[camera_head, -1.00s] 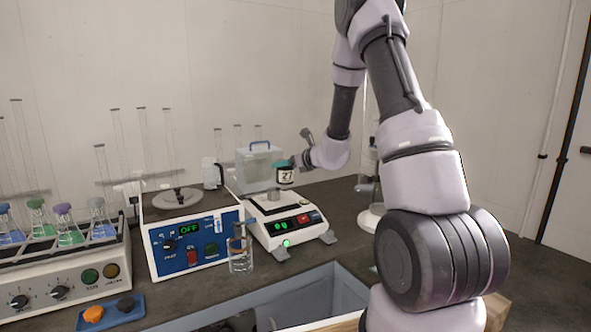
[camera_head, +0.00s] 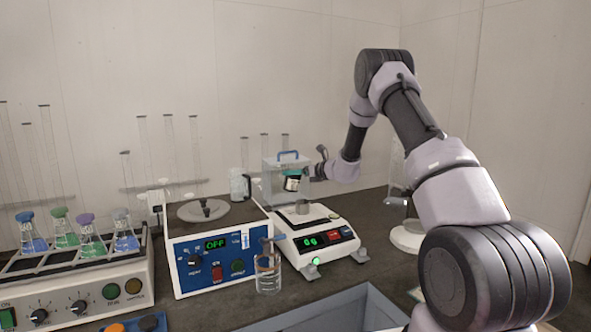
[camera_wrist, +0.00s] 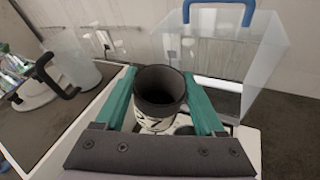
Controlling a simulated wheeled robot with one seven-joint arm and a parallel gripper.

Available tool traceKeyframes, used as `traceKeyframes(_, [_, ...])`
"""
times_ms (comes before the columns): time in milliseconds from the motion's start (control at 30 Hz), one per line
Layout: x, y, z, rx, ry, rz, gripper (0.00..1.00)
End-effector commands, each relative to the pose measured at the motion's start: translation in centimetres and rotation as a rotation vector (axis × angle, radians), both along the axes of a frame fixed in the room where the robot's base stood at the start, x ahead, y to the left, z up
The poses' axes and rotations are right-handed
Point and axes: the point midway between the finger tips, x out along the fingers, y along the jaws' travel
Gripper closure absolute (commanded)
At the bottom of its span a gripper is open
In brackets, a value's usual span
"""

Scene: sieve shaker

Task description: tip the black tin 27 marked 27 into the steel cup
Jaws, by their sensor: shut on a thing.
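The black tin marked 27 (camera_head: 291,184) is held by my gripper (camera_wrist: 160,98) above the balance. In the wrist view the tin (camera_wrist: 158,112) stands between two teal fingers, its open mouth and dark inside facing the camera. In the head view the tin looks close to upright, perhaps slightly tilted. The small steel cup (camera_head: 302,206) sits on the balance pan, below and slightly right of the tin, apart from it. The tin's contents cannot be made out.
The balance (camera_head: 318,238) reads 0 g. A clear box with a blue handle (camera_head: 285,160) stands behind it. A blue-fronted device showing OFF (camera_head: 218,250) and a glass beaker (camera_head: 267,272) are to the left. A rack of coloured flasks (camera_head: 80,270) is farther left.

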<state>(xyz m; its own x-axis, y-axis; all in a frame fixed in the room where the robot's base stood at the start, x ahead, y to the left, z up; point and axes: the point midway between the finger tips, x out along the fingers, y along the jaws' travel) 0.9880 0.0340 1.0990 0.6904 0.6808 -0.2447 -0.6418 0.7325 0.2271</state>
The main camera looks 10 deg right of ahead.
Motion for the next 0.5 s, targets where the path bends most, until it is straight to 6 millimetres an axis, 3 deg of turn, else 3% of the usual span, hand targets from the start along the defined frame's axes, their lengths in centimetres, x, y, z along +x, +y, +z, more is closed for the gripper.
traceKeyframes(67, [0.0, -0.2, -1.0, 0.062, 0.023, -0.003, 0.87])
traceKeyframes(500, [0.6, -2.0, -3.4, 1.036, 0.337, -0.005, 0.87])
